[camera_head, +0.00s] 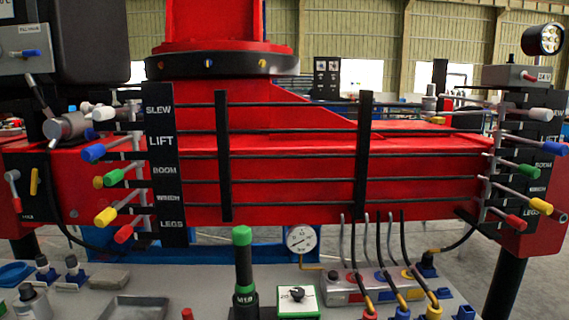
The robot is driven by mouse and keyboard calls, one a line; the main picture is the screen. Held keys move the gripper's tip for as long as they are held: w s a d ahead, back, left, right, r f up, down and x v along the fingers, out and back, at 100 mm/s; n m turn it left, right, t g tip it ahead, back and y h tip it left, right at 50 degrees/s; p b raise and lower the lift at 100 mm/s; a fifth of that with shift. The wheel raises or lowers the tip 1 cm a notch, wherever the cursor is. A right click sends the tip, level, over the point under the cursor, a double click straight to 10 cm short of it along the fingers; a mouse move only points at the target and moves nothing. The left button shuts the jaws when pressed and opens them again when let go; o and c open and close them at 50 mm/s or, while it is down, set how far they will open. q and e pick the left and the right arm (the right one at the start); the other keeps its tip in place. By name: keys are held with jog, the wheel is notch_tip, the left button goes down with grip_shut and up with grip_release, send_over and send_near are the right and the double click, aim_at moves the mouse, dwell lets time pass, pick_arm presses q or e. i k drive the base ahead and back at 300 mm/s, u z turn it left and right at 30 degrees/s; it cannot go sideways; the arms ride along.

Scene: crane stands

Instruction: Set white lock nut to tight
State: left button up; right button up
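I cannot pick out a part that is clearly a white lock nut, and its setting cannot be read. A white-handled lever (104,113) sits at the top of the left lever bank, beside the SLEW label (159,110). A small pale round piece (86,107) shows just behind it. Another white-handled lever (541,114) is at the top of the right lever bank. Neither of my grippers is in view.
A red crane beam (290,165) with black rods spans the middle. Blue, green, yellow and red levers line both ends.

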aim_at(106, 113)
jog(key=z, duration=2.7)
jog(key=k, duration=1.2)
jog(key=u, duration=2.85)
